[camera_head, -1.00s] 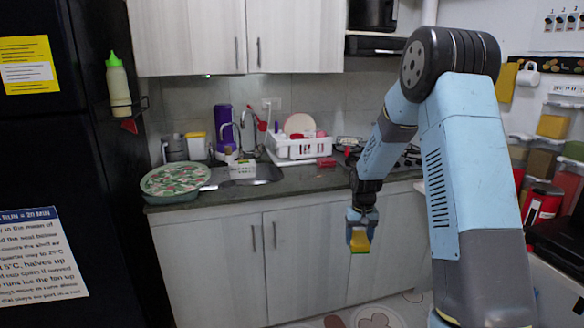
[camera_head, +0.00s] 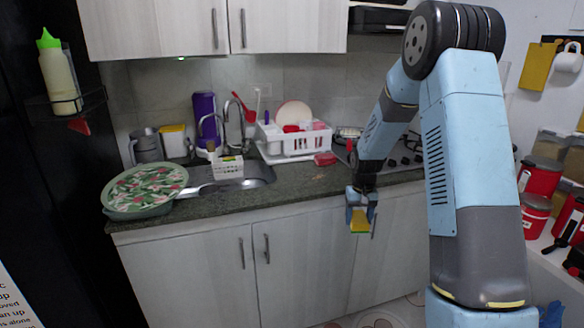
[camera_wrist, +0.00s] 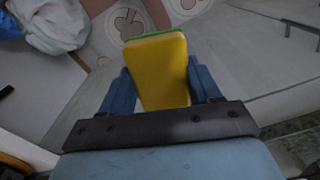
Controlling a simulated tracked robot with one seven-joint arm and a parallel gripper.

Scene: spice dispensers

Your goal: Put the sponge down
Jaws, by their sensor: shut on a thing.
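A yellow sponge with a green layer (camera_head: 359,220) is held in my gripper (camera_head: 361,212). In the wrist view the sponge (camera_wrist: 160,72) fills the space between the two blue fingers of my gripper (camera_wrist: 160,88). The gripper is shut on it and points down. It hangs in front of the cabinet doors, with the sponge below the height of the counter top (camera_head: 300,185).
On the counter stand a round patterned tray (camera_head: 145,190), a small white basket (camera_head: 227,167) by the sink (camera_head: 255,173), a white dish rack (camera_head: 295,142) and a red item (camera_head: 325,158). A stove (camera_head: 400,153) is at right. Some counter front is clear.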

